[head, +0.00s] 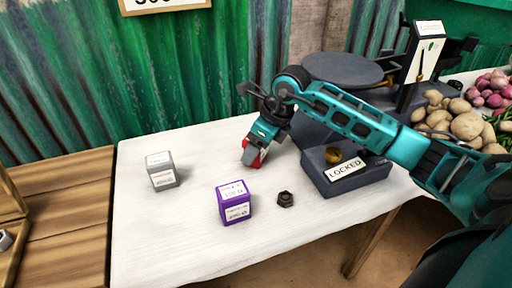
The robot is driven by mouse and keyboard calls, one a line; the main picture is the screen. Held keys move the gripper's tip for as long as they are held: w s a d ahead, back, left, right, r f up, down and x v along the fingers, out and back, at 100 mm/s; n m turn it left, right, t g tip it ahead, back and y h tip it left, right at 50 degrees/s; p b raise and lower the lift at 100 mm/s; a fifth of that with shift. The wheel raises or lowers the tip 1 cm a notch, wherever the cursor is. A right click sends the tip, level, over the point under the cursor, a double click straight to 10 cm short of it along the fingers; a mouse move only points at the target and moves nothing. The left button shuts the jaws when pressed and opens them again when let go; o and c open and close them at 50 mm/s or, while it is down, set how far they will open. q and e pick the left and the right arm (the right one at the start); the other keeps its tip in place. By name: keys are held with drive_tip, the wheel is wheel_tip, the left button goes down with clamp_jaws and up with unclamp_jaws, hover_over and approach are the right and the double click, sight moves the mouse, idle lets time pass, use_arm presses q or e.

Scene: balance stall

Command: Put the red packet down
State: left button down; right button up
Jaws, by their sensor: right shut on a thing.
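The red packet (259,160) is between the fingers of my right gripper (254,152), low over the white-covered table (150,235). The gripper points down and hides much of the packet. I cannot tell whether the packet touches the tabletop. My right arm comes in from the right edge. My left gripper does not show.
A grey block (161,170) stands to the left and a purple block (235,203) nearer the front. A dark nut-shaped piece (286,199) lies beside it. The scale, with its "LOCKED" label (345,169), stands right. Potatoes (466,126) and onions (490,88) lie beyond. The left tabletop has clear room.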

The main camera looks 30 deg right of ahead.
drive_tip(key=shift+f, duration=0.15)
drive_tip(key=o, duration=1.1)
drive_tip(key=shift+r, duration=0.3)
drive_tip(key=p+v, duration=0.2)
drive_tip(key=v, duration=1)
drive_tip(key=shift+f, duration=0.1)
